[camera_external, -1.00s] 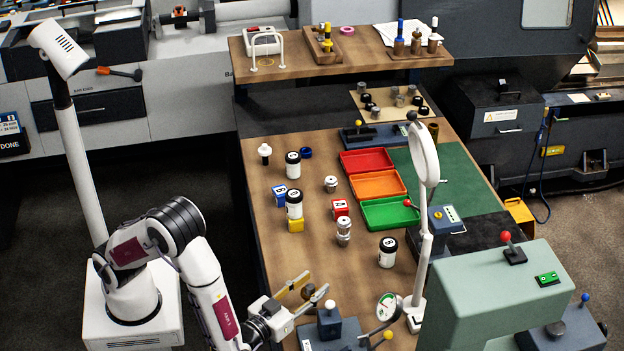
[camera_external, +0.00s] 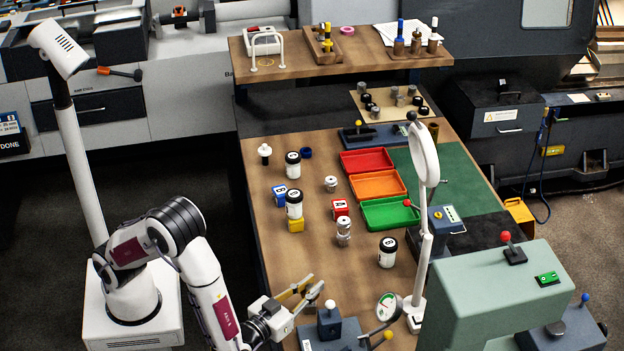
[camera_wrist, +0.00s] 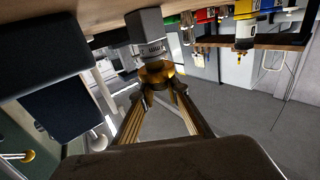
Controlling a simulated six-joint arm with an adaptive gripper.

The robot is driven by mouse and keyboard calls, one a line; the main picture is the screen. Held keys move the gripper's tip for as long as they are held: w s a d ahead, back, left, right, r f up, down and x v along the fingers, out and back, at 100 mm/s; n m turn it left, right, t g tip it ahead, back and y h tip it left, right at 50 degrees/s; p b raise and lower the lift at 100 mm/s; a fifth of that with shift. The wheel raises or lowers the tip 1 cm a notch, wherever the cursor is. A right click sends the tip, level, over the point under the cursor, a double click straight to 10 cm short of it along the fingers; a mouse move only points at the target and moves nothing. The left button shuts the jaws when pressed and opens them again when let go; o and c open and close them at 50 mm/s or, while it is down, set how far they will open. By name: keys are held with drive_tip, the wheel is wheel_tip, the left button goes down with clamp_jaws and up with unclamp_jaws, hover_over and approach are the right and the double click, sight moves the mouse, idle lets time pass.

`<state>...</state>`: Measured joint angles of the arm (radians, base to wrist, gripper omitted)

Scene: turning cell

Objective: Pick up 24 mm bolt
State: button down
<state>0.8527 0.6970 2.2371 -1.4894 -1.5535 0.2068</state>
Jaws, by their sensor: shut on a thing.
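My gripper (camera_external: 312,285) is at the near left edge of the workbench, beside a dark fixture. In the wrist view its two long fingers (camera_wrist: 162,95) close on a brass-coloured round piece. A grey faceted part (camera_wrist: 146,28) with small blurred lettering sits just beyond that piece, in line with it. I take the two together as the 24 mm bolt (camera_wrist: 157,74); the lettering is too small to read for certain. In the external view the held piece is too small and too hidden by the fingers to make out.
The dark fixture (camera_external: 336,331) with a pale cap stands close to my gripper. A dial gauge (camera_external: 388,307) and a white lamp stand (camera_external: 416,312) are to its right. Black-lidded jars (camera_external: 387,252) and coloured trays (camera_external: 388,213) stand farther back.

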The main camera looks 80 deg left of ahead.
drive_tip(key=shift+r, duration=0.2)
drive_tip(key=shift+r, duration=4.8)
